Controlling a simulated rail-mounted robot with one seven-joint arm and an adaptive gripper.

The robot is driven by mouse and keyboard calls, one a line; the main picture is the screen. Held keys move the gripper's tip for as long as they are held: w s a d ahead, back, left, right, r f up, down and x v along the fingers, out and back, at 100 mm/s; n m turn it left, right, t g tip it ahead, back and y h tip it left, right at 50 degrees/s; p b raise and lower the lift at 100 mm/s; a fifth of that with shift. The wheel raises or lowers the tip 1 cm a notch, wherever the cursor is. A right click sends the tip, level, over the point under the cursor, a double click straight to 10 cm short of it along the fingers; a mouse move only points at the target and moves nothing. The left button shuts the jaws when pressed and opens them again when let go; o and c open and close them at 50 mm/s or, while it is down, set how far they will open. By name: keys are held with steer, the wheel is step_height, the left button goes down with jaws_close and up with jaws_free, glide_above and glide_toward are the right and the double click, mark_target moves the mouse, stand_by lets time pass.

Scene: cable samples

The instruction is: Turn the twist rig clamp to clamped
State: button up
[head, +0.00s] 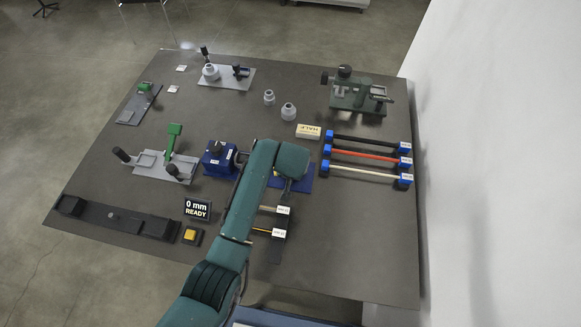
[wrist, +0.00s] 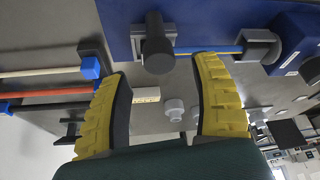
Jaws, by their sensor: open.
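The blue twist rig shows in the head view as a labelled block (head: 219,160) and a blue base (head: 303,183), partly hidden by my arm. In the wrist view, its blue base plate (wrist: 118,18) spans the top. A black cylindrical clamp handle (wrist: 157,48) stands out in front of a grey bracket. A thin cable (wrist: 208,50) runs from there to a grey holder (wrist: 258,46) beside the blue block. My gripper (wrist: 162,68) is open and empty, with yellow-backed fingers either side of the handle's end. I cannot tell whether they touch it. The head view hides the fingers behind my arm.
Black, red and white cables with blue ends (head: 368,156) lie right of the rig. A green fixture (head: 357,97) and grey cylinders (head: 288,112) stand behind. A grey fixture with a green lever (head: 173,140) stands left. The table's front right (head: 365,240) is clear.

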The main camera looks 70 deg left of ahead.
steer(key=v, duration=0.7)
steer(key=shift+d+r, duration=0.2)
steer(key=shift+r, duration=0.05)
